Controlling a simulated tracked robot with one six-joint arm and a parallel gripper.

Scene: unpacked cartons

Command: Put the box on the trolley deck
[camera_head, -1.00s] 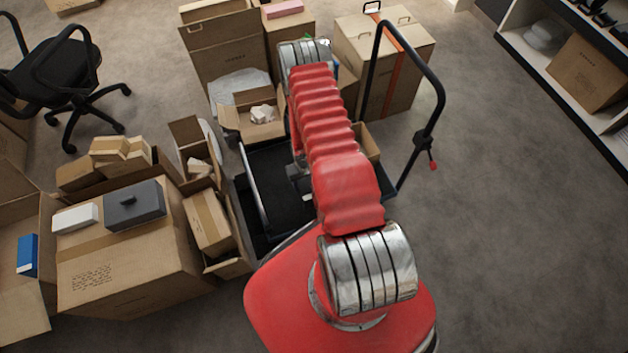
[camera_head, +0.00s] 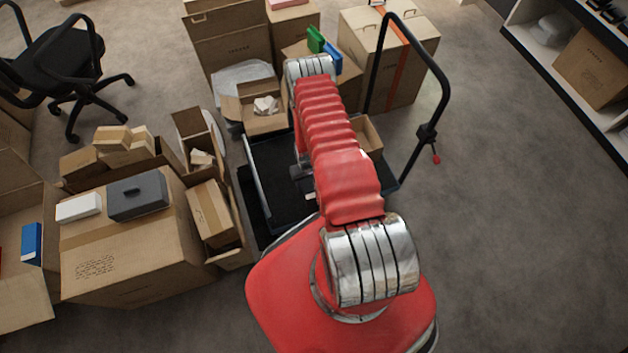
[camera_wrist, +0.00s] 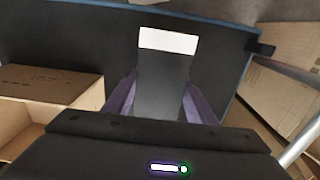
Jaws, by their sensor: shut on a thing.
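In the wrist view a dark grey box with a white band at its far end (camera_wrist: 165,80) is held between the purple fingers of my gripper (camera_wrist: 158,100). My gripper is shut on it, over the dark trolley deck (camera_wrist: 70,38). In the head view the black deck (camera_head: 262,165) lies left of and beneath my red arm, which hides much of it. A small white patch beside the arm may be part of the held box. I cannot tell whether the box touches the deck.
The trolley's black handle (camera_head: 440,90) rises at the right. An open carton (camera_head: 366,134) is by the deck's right side, another (camera_head: 262,112) near its far end. Cartons crowd the left, one bearing a grey box (camera_head: 137,197). Floor at right is clear.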

